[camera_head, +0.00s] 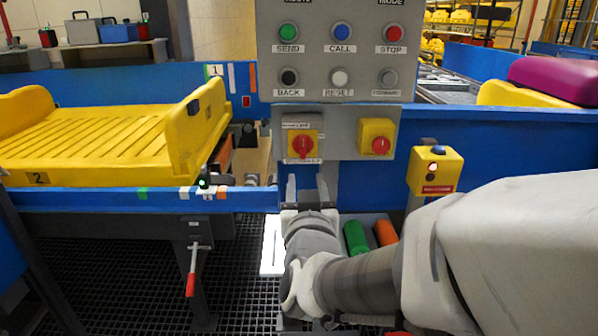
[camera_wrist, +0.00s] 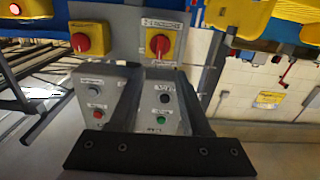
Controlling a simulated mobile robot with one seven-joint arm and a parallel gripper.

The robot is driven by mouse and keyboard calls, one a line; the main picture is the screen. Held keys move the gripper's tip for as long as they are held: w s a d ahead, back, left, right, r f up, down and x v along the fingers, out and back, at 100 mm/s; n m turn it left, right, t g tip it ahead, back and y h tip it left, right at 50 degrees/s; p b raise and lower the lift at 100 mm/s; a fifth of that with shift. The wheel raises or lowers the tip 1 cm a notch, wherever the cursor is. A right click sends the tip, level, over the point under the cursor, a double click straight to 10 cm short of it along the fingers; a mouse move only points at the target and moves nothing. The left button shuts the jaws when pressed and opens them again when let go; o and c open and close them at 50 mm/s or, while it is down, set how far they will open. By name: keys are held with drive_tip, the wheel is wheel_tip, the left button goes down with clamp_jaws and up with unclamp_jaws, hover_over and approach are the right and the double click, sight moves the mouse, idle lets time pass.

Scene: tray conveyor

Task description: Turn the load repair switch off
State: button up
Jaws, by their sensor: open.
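Two yellow rotary switches with red knobs sit on the lower grey panel: a left switch (camera_head: 302,145) with labels above and below, and a right switch (camera_head: 377,141). I cannot read which one is labelled load repair, nor tell their knob settings. In the upside-down wrist view, the labelled switch (camera_wrist: 160,42) is at the upper middle and the other switch (camera_wrist: 86,36) at upper left. My gripper (camera_head: 308,188) is below the panel, under the left switch. In the wrist view my gripper (camera_wrist: 160,72) has its fingers apart, with nothing held between them, clear of the knobs.
A button panel (camera_head: 334,62) with labelled buttons stands above the switches. A yellow button box (camera_head: 435,168) is to the right. A yellow tray (camera_head: 100,140) lies on the left conveyor, behind a blue rail (camera_head: 110,200). A red-handled lever (camera_head: 192,270) hangs below that rail.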

drive_tip(key=shift+s+b, duration=1.75)
drive_tip(key=shift+b, duration=0.1)
